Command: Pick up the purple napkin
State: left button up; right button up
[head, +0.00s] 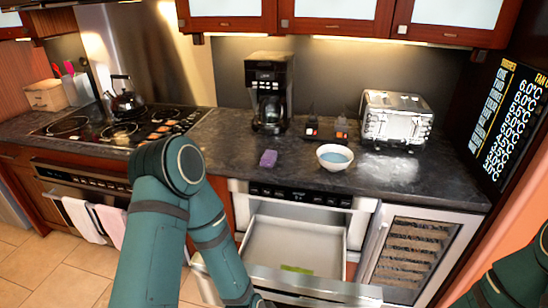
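The purple napkin (268,158) is a small folded bundle lying on the dark countertop, left of a white bowl and in front of the coffee maker. Nothing touches it. My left arm rises from the bottom edge, bends at the elbow left of the napkin, and its forearm runs down over the left side of the open drawer to the bottom edge. Its gripper fingers do not show. Only a piece of my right arm shows at the lower right corner; its gripper is out of the picture.
The microwave drawer (268,242) below the counter is pulled open, with a green item (297,269) at its front. A white bowl (335,157), coffee maker (270,92) and toaster (396,118) stand on the countertop (220,150). A kettle (124,102) sits on the stove.

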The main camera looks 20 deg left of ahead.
aim_at(268, 159)
jog(key=j+z, duration=0.2)
jog(key=j, duration=0.25)
jog(key=j+z, duration=0.25)
jog(key=j, duration=0.25)
jog(key=k+j+z, duration=0.2)
jog(key=j, duration=0.25)
jog(key=k+j+z, duration=0.2)
jog(key=j, duration=0.25)
jog(key=k+j+z, duration=0.1)
jog(key=j+z, duration=0.4)
jog(key=j, duration=0.45)
jog(key=j+z, duration=0.35)
jog(key=j, duration=0.35)
jog(key=j+z, duration=0.4)
jog(key=j, duration=0.25)
jog(key=k, duration=0.05)
